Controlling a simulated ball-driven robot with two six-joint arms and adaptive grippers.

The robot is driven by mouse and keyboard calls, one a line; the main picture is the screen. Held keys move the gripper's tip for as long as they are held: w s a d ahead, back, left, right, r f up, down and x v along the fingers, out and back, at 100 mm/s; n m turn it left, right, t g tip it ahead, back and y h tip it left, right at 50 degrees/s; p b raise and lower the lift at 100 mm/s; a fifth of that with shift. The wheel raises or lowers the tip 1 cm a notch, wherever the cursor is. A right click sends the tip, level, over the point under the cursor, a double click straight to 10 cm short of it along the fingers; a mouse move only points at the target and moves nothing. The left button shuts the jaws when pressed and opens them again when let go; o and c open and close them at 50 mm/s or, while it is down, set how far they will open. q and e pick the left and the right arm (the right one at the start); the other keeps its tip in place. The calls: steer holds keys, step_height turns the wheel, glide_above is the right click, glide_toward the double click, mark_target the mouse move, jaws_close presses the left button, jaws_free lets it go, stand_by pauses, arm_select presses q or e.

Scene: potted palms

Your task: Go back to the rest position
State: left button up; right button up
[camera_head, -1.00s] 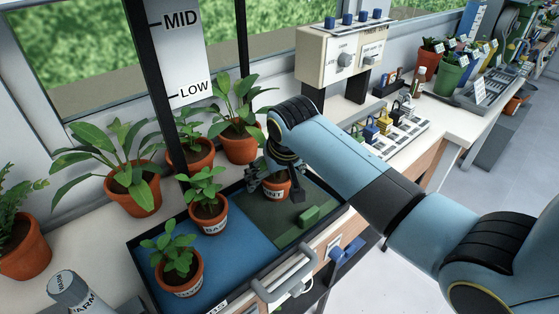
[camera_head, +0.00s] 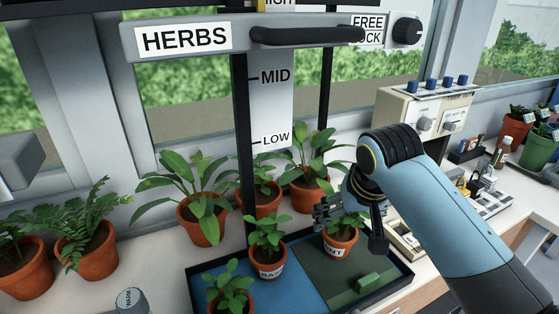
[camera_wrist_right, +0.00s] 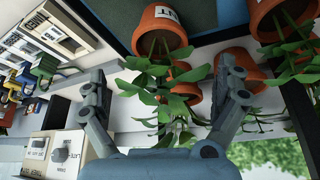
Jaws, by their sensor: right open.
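My right gripper (camera_head: 350,222) is open, close to the leaves of a small potted plant (camera_head: 341,243) whose label ends in "NT". That pot stands upright on the green part of the tray (camera_head: 400,279). In the right wrist view the open fingers (camera_wrist_right: 165,85) spread to either side of the plant's leaves, and its orange pot (camera_wrist_right: 160,28) shows beyond them. I cannot tell whether a finger touches the leaves. My left gripper is not in view.
Two more small pots (camera_head: 267,270) stand on the tray's blue part. Larger potted plants (camera_head: 204,222) line the window side. A control box (camera_head: 424,116) stands at right.

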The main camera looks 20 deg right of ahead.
steer(key=shift+s, duration=0.1)
steer(key=s+a+r+n, duration=0.1)
steer(key=s+r+n, duration=0.1)
steer(key=s, duration=1)
steer(key=s+a+r+n, duration=0.1)
steer(key=s+n, duration=0.1)
steer(key=s, duration=0.9)
step_height(320, 180, down, 32)
steer(key=s+d+g+b, duration=0.2)
steer(key=d+b, duration=0.1)
steer(key=b, duration=0.4)
steer(key=s+f+g+b, duration=0.1)
steer(key=s+f+b, duration=0.4)
steer(key=s+f, duration=1.3)
step_height(320, 180, down, 4)
steer(key=shift+s+d+f+g+y, duration=0.1)
steer(key=shift+s+d+g+y, duration=0.05)
steer(key=shift+d+g+y, duration=0.2)
